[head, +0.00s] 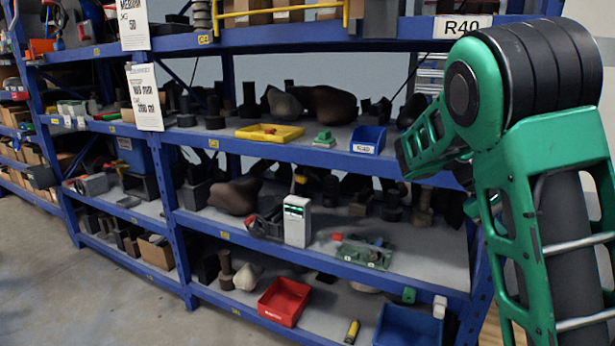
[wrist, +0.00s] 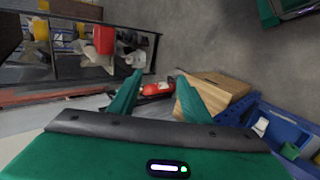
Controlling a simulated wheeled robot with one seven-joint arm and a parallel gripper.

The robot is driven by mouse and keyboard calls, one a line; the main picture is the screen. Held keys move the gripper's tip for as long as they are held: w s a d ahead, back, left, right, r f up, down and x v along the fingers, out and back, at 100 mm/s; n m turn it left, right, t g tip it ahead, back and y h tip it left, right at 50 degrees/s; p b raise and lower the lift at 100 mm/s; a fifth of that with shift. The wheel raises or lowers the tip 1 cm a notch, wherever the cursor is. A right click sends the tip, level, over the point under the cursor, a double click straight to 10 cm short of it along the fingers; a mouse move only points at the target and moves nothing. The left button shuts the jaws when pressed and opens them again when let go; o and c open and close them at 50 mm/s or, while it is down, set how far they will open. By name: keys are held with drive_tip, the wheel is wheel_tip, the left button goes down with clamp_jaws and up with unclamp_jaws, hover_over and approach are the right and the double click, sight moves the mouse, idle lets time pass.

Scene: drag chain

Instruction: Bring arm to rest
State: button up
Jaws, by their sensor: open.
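My gripper (wrist: 155,90) shows in the wrist view with its two green fingers spread apart and nothing between them. In the head view my green arm is bent at the right, in front of the shelving, and the gripper's fingertips cannot be made out there. No object is held.
A blue shelf rack (head: 330,160) fills the head view, holding a yellow tray (head: 270,133), a red bin (head: 284,301) and a white device (head: 297,222). Grey floor (head: 60,290) is clear at the left.

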drive_tip(key=s+f+t+y, duration=0.2)
drive_tip(key=s+f+y, duration=0.3)
drive_tip(key=s, duration=0.5)
drive_tip(key=s+a+f+t+y, duration=0.3)
drive_tip(key=s+a+f, duration=0.1)
drive_tip(key=s+a, duration=0.6)
drive_tip(key=shift+a+t, duration=0.3)
drive_tip(key=shift+a, duration=0.75)
drive_tip(key=shift+f, duration=0.1)
drive_tip(key=shift+w+f, duration=0.25)
drive_tip(key=shift+w, duration=0.35)
